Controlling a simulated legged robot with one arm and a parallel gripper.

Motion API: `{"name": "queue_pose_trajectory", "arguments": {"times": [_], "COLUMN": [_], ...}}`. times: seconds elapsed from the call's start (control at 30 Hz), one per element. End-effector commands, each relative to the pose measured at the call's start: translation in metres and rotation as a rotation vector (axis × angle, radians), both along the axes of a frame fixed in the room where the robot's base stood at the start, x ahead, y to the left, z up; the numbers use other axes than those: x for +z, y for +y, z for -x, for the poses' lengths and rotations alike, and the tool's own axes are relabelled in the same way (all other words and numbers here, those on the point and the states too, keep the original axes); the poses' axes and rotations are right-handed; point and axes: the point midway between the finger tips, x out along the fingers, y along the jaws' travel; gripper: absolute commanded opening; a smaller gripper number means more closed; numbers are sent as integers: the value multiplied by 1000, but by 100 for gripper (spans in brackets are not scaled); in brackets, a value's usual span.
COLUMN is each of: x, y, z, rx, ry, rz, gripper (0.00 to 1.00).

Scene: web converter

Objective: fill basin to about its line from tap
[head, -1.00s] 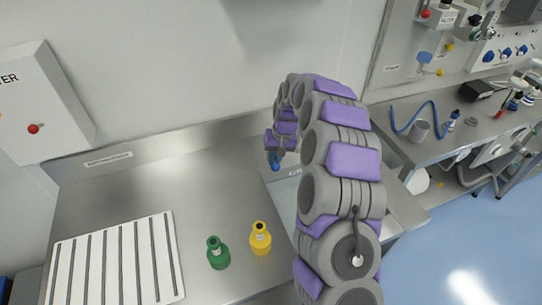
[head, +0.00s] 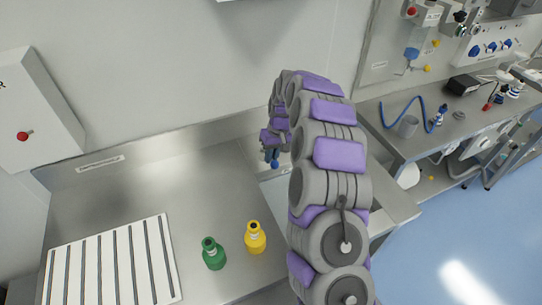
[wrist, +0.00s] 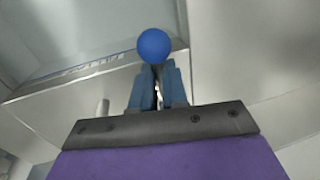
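A blue ball-shaped knob (wrist: 154,46) shows at the tips of my gripper (wrist: 157,75). The two blue fingers are close together with a narrow gap; whether they grip the knob is unclear. In the head view my gripper (head: 271,152) points down, with the blue knob (head: 275,164) at its tips. The basin area (head: 381,210) lies behind and right of my arm, which hides most of it. Its water level and fill line cannot be seen. No tap spout can be made out clearly.
A green bottle (head: 214,254) and a yellow bottle (head: 255,239) stand on the steel counter (head: 190,190), near a white slotted rack (head: 112,262). A wall box with a red knob (head: 22,136) is at left. Another bench (head: 455,130) with a blue hose is at right.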

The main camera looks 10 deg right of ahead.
Motion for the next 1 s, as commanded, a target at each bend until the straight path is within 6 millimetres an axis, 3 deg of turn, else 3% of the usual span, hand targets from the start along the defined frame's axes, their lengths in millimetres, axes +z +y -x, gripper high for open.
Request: {"name": "queue_pose_trajectory", "arguments": {"times": [0.23, 0.57, 0.77, 1.0], "x": [0, 5, 35, 89], "y": [0, -1, -7, -17], "z": [0, 0, -1, -4], "rx": [-1, -2, -3, -3], "ry": [1, 2, -2, -2], "rz": [0, -1, 1, 1], "gripper": [37, 37, 37, 37]}}
